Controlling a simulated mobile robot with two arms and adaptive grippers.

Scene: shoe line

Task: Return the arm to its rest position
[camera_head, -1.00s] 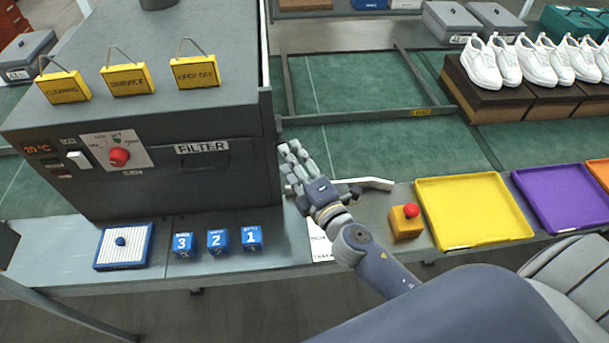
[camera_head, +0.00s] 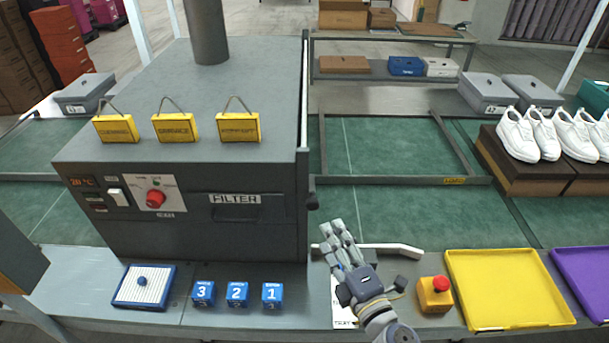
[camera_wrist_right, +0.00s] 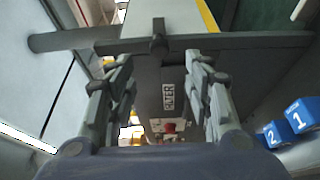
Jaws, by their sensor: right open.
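My right gripper (camera_head: 340,245) is in the lower middle of the head view, over the grey bench ledge, just right of the machine's front corner. It is open and empty. In the right wrist view its two sets of fingers (camera_wrist_right: 158,95) stand apart, with the machine's filter label (camera_wrist_right: 168,97) and red knob showing between them. The grey machine (camera_head: 255,240) with the FILTER label stands to its left. A white handle-like bar (camera_head: 395,249) lies behind the gripper, partly hidden by it. My left gripper is not in view.
Blue blocks marked 3, 2 and 1 (camera_head: 272,294) sit left of the gripper, beside a blue-framed pad (camera_head: 144,287). A yellow box with a red button (camera_head: 434,294) and a yellow tray (camera_head: 508,290) lie to the right. White shoes (camera_head: 517,137) stand on brown boxes.

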